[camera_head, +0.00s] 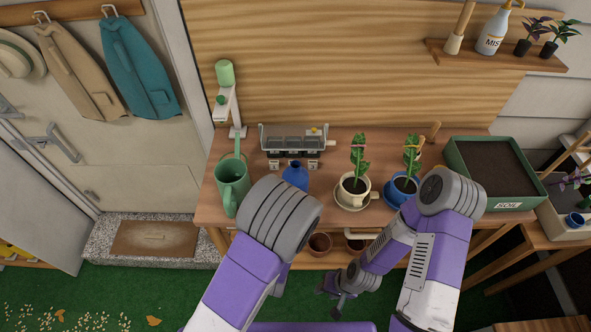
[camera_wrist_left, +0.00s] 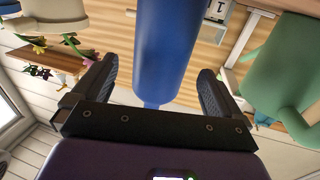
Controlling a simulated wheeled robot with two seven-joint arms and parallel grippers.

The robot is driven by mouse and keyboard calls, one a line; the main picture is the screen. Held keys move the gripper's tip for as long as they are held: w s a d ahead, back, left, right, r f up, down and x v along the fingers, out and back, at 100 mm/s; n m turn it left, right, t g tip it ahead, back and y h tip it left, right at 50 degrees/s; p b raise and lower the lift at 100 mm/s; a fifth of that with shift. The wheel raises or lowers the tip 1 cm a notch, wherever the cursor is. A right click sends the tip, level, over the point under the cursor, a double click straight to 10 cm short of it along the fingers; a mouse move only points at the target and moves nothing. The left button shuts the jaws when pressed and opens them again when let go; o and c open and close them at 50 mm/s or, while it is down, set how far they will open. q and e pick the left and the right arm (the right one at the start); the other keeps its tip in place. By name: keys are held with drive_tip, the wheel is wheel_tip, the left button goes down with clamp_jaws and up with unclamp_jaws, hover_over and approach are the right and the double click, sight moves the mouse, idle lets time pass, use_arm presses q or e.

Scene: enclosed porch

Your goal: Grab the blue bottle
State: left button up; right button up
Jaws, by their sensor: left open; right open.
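The blue bottle (camera_head: 295,175) stands on the wooden bench between the watering can and the potted plants. My left arm covers its lower part in the head view. In the left wrist view the bottle (camera_wrist_left: 165,50) fills the gap between the fingers of my left gripper (camera_wrist_left: 157,72). This gripper is open, with a visible gap on each side of the bottle. My left gripper is hidden behind its arm in the head view. My right gripper (camera_head: 337,296) is open and empty, low in front of the bench and away from the bottle.
The green watering can (camera_head: 232,186) stands left of the bottle. The cream pot (camera_head: 355,192) and blue pot (camera_head: 402,187) with plants stand to its right. A grey tray rack (camera_head: 292,143) is behind. A green soil box (camera_head: 500,204) sits at the bench's right end.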

sight(297, 179)
use_arm(q)
drive_tip(key=shift+b+x, duration=0.3)
drive_tip(key=shift+x, duration=0.7)
drive_tip(key=shift+w+d+r, duration=0.1)
drive_tip(key=shift+w+r, duration=0.1)
drive_tip(key=shift+w, duration=0.05)
drive_tip(key=x, duration=0.1)
drive_tip(key=p+x, duration=0.1)
drive_tip(key=x, duration=0.1)
drive_tip(key=shift+w+r, duration=0.3)
drive_tip(key=shift+r, duration=0.05)
drive_tip(key=shift+w+f, duration=0.1)
drive_tip(key=shift+w, duration=0.45)
drive_tip(key=c, duration=1.1)
drive_tip(key=shift+c, duration=0.5)
